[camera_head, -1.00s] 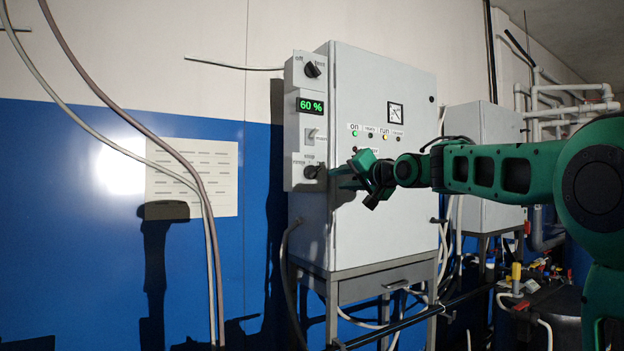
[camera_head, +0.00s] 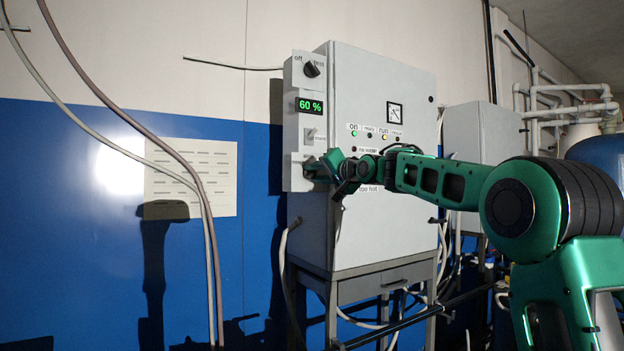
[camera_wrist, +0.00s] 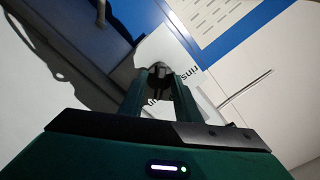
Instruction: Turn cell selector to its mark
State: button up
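A narrow control panel (camera_head: 296,125) runs down the left side of the grey cabinet. Its lower dark rotary knob, which I take as the cell selector, is mostly hidden behind my gripper (camera_head: 312,170) in the head view. In the wrist view the dark knob (camera_wrist: 157,84) sits between the two green fingers of my gripper (camera_wrist: 160,88). I cannot tell whether the fingers press on it. Printed labels beside it are partly covered, so its mark is not readable.
Above are another rotary knob (camera_head: 312,69), a green display (camera_head: 310,106) reading 60 % and a small switch (camera_head: 309,136). The cabinet (camera_head: 350,220) has indicator lamps and a meter (camera_head: 395,112). Hoses (camera_head: 150,130) hang at left before a blue and white wall.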

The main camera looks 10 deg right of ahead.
grip_shut()
jog(key=shift+a, duration=0.5)
jog(key=shift+d, duration=0.25)
jog(key=shift+d+n, duration=0.15)
jog(key=shift+n, duration=0.35)
jog(key=n, duration=0.4)
jog(key=shift+w+d+n, duration=0.1)
jog(key=shift+d+n, duration=0.05)
jog(key=shift+n, duration=2.15)
